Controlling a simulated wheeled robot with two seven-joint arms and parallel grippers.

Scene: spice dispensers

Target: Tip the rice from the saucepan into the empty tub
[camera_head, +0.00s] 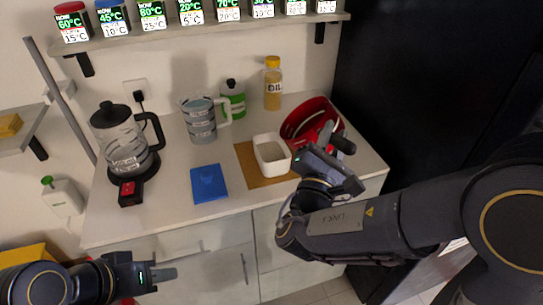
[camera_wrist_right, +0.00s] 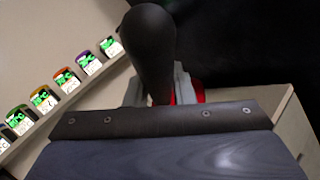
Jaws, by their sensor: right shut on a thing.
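The red saucepan (camera_head: 303,118) is at the right end of the counter, tilted, beside and behind the white tub (camera_head: 273,163). My right gripper (camera_head: 331,147) is shut on its dark handle (camera_wrist_right: 150,45). In the right wrist view the handle hides most of the pan, with only a little red showing. I cannot make out rice in the pan. The tub stands upright on a tan mat (camera_head: 247,172); its inside looks pale, and I cannot tell whether rice is in it. My left gripper (camera_head: 168,274) is low in front of the counter, away from these things, holding nothing visible.
A blue pad (camera_head: 208,183) lies left of the mat. A shelf of spice dispensers (camera_head: 190,12) runs above.

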